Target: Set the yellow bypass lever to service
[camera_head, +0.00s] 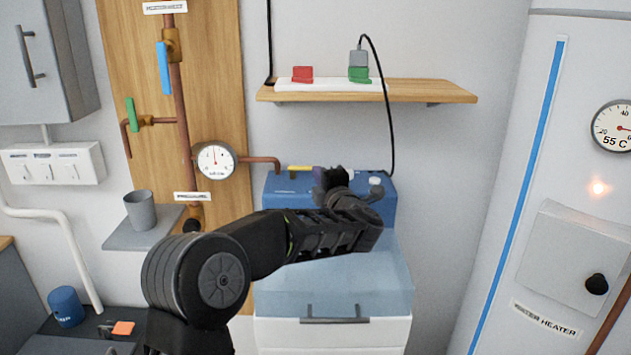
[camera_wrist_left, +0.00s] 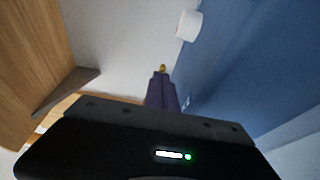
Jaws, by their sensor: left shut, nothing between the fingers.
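The yellow lever (camera_head: 300,168) lies nearly level along the top back of the blue unit (camera_head: 287,187), below the shelf. Its yellow end (camera_wrist_left: 162,68) shows small in the left wrist view, just beyond my fingertips. My left gripper (camera_head: 319,171) is over the blue unit at the right end of the yellow part, its fingers shut and empty. The shut fingers (camera_wrist_left: 161,90) look dark purple in the wrist view and line up with the yellow end. I cannot tell whether they touch it. My gripper and wrist hide part of the unit. My right gripper is out of view.
A white knob (camera_head: 376,180) stands on the unit right of my gripper. A pipe gauge (camera_head: 215,160) is to the left, and a wooden shelf (camera_head: 430,91) is above with a black cable hanging down. The heater (camera_head: 515,150) stands at the right.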

